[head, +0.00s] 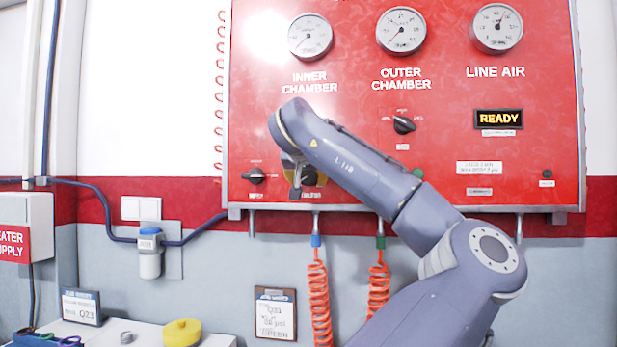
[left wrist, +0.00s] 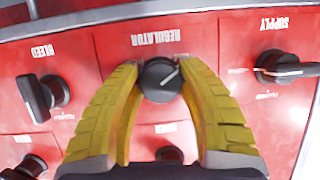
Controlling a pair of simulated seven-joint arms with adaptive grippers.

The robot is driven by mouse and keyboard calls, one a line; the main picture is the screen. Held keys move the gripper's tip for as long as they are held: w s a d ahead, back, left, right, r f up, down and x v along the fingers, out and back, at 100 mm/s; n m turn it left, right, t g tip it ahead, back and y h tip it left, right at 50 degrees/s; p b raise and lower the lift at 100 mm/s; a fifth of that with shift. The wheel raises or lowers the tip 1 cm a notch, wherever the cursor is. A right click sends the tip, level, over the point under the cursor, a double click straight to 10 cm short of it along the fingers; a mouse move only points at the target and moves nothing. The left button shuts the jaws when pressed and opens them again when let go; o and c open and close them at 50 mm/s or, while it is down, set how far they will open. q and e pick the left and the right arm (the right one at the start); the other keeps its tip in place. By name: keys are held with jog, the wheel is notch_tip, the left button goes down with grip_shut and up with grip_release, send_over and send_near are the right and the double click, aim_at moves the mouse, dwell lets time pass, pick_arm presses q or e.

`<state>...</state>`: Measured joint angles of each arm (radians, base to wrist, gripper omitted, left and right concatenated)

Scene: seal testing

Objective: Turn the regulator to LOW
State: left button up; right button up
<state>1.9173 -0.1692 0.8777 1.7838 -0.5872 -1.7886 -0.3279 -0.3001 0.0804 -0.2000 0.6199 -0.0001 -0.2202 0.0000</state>
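The round black regulator knob (left wrist: 159,79) sits on the red panel, with the upside-down label REGULATOR beside it in the left wrist view. Its white pointer line slants to the upper right there. My left gripper (left wrist: 160,72) has its two yellow fingers on opposite sides of the knob, and the fingertips appear to touch it. In the head view my left gripper (head: 297,180) is at the lower left of the panel, right of the supply knob (head: 254,176). There it mostly hides the regulator knob (head: 310,176). My right gripper is not in view.
The bleed knob (left wrist: 42,97) flanks the regulator in the wrist view. Several more knobs lie close by. Above are the inner chamber gauge (head: 310,36), outer chamber gauge (head: 401,31) and line air gauge (head: 497,28). A display (head: 498,119) reads READY. Orange coiled hoses (head: 319,300) hang below.

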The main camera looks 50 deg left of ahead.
pick_arm(q)
jog(key=c, duration=0.6)
jog(key=shift+n+t+h, duration=0.5)
jog(key=shift+n+h, duration=0.1)
jog(key=shift+n, duration=0.3)
jog(key=o, duration=1.3)
jog(key=shift+c, duration=0.2)
jog(key=v, duration=1.2)
jog(key=shift+f, duration=0.1)
